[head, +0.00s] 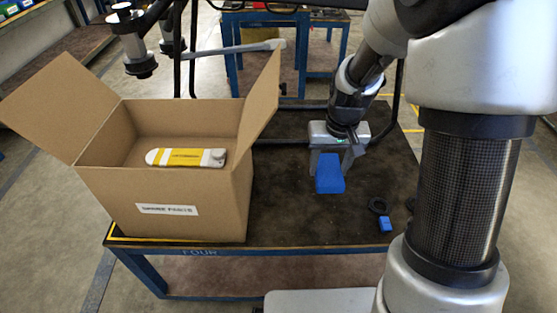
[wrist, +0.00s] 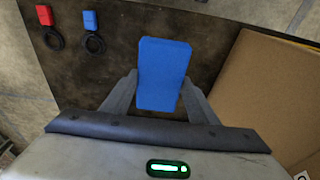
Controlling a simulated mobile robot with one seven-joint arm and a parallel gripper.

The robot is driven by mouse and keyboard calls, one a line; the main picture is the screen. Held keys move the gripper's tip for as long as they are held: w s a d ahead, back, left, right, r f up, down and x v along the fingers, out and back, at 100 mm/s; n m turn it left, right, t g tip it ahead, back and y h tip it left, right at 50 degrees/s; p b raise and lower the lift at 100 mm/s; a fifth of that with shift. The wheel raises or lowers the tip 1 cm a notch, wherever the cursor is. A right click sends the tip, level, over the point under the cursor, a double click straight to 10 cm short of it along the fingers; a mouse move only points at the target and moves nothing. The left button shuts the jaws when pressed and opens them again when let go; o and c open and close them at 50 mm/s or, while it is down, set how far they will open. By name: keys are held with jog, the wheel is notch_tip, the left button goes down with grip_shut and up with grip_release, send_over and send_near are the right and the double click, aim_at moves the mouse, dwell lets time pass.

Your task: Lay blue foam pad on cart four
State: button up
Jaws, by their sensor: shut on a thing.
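The blue foam pad (head: 329,174) is a small blue block between the fingers of my gripper (head: 329,157) in the head view. In the wrist view the pad (wrist: 163,73) sits between the two grey fingertips of my gripper (wrist: 158,92), which are shut on its sides. Cart four (head: 290,228) has a dark, worn top and a blue frame with "FOUR" on its front edge. The pad is over the clear middle of the top, right of the carton. I cannot tell whether its underside touches the top.
An open carton (head: 170,205) labelled "SPARE PARTS" fills the cart's left side, with a yellow and white device (head: 187,157) in it. A black ring (head: 377,206) and a small blue tag (head: 385,225) lie at right. A red tag (wrist: 44,15) shows in the wrist view.

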jog(key=f+b, duration=0.1)
jog(key=f, duration=0.4)
jog(key=f+b, duration=0.2)
jog(key=f, duration=0.3)
jog(key=f+b, duration=0.1)
jog(key=f, duration=0.5)
jog(key=shift+s+d+b, duration=0.2)
jog(key=shift+d+b, duration=0.05)
jog(key=shift+b, duration=0.05)
jog(key=shift+f+b, duration=0.6)
jog(key=shift+f, duration=1.45)
jog(key=shift+f, duration=0.2)
jog(key=o, duration=1)
